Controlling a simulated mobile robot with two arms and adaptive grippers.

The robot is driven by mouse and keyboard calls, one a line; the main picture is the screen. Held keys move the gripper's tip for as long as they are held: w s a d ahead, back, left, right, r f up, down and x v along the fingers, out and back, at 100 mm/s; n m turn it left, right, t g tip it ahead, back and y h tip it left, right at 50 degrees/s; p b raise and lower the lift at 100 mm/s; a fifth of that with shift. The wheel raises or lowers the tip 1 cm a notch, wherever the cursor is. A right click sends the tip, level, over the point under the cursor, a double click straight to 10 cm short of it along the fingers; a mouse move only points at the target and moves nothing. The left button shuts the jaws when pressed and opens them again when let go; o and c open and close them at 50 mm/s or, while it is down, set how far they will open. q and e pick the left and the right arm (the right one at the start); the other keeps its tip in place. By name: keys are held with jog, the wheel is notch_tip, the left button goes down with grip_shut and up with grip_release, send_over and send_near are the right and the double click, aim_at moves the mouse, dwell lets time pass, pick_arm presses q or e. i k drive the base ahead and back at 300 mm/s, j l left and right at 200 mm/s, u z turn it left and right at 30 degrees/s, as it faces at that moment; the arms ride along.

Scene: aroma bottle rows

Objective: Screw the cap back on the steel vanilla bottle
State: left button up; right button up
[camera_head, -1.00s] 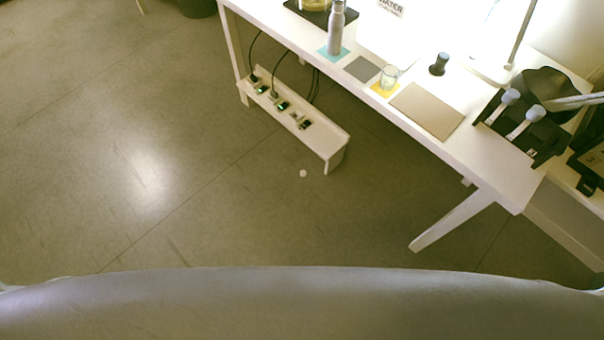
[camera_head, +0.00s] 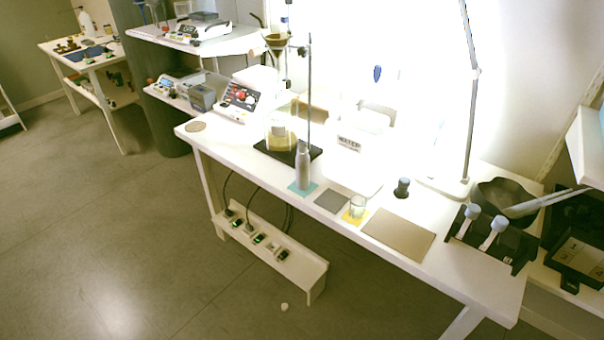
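A steel bottle (camera_head: 303,166) stands upright on a teal mat (camera_head: 303,188) near the front edge of the white table, left of its middle. Its top is narrow, and I cannot tell whether a cap is on it. A small dark cylinder with a lighter top (camera_head: 402,187) stands on the table to the right; I cannot tell whether it is a cap. A small pale round object (camera_head: 284,306) lies on the floor below the table; what it is cannot be told. Neither of my grippers is in view.
A glass (camera_head: 357,206) stands on a yellow mat beside a grey mat (camera_head: 332,201) and a tan board (camera_head: 398,235). A black rack (camera_head: 490,240), a dark bowl (camera_head: 507,199) and a lamp stand at the right. A low shelf (camera_head: 300,268) juts out under the table. The floor at left is clear.

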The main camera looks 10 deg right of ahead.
aim_at(303, 159)
jog(key=i+j+z, duration=0.15)
jog(key=z, duration=0.85)
jog(key=j+z, duration=0.35)
jog(key=j, duration=0.4)
jog(key=j+z, duration=0.35)
jog(key=j, duration=0.5)
jog(key=j+z, duration=0.4)
jog(key=j, duration=0.35)
jog(key=k+j, duration=0.1)
jog(key=j, duration=0.4)
jog(key=k+j, duration=0.15)
jog(key=j, duration=0.3)
jog(key=k+j, duration=0.1)
jog(key=j, duration=0.4)
